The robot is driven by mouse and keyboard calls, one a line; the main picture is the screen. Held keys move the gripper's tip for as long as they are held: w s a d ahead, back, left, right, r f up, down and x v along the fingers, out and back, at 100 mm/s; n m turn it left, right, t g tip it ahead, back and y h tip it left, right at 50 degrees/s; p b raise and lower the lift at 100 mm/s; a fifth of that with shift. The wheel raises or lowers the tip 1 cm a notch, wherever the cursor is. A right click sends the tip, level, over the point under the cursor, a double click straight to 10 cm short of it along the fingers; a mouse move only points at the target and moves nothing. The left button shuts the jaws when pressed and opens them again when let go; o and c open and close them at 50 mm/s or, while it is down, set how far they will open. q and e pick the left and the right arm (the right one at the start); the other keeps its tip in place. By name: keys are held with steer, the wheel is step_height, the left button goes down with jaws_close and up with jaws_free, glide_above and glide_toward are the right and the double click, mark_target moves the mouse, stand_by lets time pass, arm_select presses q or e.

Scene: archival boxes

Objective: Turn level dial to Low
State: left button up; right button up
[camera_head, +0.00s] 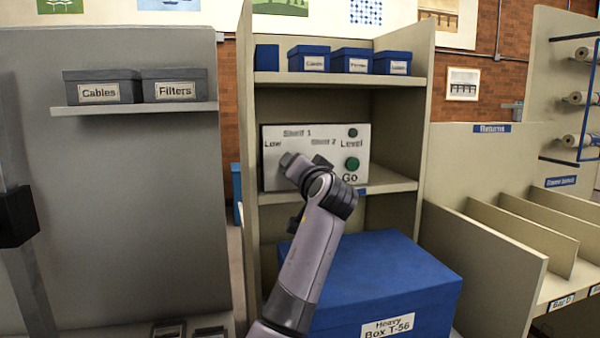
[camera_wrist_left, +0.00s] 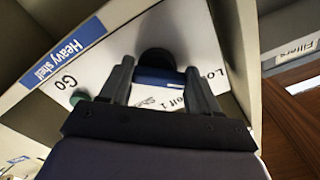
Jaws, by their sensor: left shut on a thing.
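A light grey control panel (camera_head: 312,183) stands on the middle shelf, marked Low, Shelf 1, Shelf 2 and Level. My left gripper (camera_head: 292,165) is at the panel's left part and hides most of the dial in the head view. In the left wrist view my left gripper (camera_wrist_left: 160,74) has its fingers on both sides of the dial, whose dark round part (camera_wrist_left: 157,60) and blue bar (camera_wrist_left: 160,84) show between them. The gripper is shut on the dial. I cannot tell which label the dial points to. My right gripper is out of view.
A green Go button (camera_head: 352,164) and a smaller green round part (camera_head: 352,132) are on the panel's right side. A large blue Heavy Box T-56 (camera_head: 385,270) sits below in front. Shelf side walls (camera_head: 400,130) flank the panel.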

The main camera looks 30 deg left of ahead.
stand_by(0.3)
arm_select(q)
steer(key=o, duration=1.1)
steer(key=shift+c, duration=0.2)
steer(key=b+v, duration=0.1)
steer(key=v, duration=0.6)
steer(key=shift+d, duration=0.15)
